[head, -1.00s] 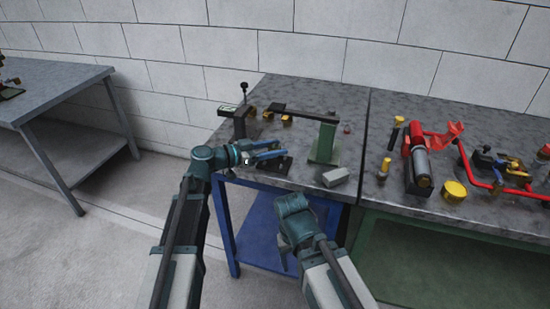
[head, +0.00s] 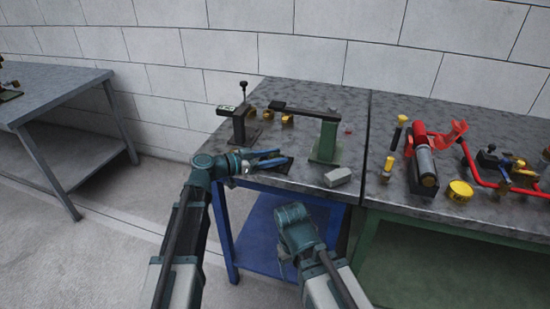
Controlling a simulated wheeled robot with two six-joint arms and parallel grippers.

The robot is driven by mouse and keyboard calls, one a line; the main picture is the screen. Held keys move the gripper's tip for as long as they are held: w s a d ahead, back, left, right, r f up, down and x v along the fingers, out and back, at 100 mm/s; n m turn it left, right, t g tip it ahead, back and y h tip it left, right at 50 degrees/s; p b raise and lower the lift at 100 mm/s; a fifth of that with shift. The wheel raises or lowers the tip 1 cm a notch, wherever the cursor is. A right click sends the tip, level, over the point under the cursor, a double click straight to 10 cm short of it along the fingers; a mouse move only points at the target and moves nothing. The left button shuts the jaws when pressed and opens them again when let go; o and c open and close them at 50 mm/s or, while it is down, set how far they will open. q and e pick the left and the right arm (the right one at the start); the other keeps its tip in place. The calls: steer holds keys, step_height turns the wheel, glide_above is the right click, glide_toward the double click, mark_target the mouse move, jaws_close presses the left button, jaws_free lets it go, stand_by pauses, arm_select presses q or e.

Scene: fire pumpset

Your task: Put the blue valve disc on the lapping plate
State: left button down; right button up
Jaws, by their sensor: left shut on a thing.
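My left gripper (head: 269,158) is over the front left part of the near workbench (head: 360,190), low above the top. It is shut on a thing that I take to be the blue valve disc. The disc is too small and hidden to tell apart from the blue fingers. A dark flat plate, perhaps the lapping plate (head: 276,168), lies under the fingers and is partly covered by them. I cannot tell whether the held thing touches it. My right gripper (head: 284,266) hangs in front of the bench, below its top, and its fingers are mostly hidden.
A green stand (head: 326,141) with a dark bar stands behind the gripper, beside a dark gauge stand (head: 240,122). A grey block (head: 337,177) lies near the front edge. Red pump parts (head: 424,150) and a yellow cylinder (head: 459,191) occupy the right. Another table (head: 60,90) is far left.

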arm_select(q)
steer(key=shift+c, duration=1.6)
jaws_free()
steer(key=shift+a+r+p, duration=0.1)
steer(key=shift+r+p, duration=0.1)
steer(key=shift+p, duration=0.15)
steer(key=p+v, duration=0.1)
steer(key=v, duration=1)
steer(key=shift+s+a+p, duration=0.2)
steer(key=shift+a+p, duration=0.1)
steer(key=shift+a, duration=0.05)
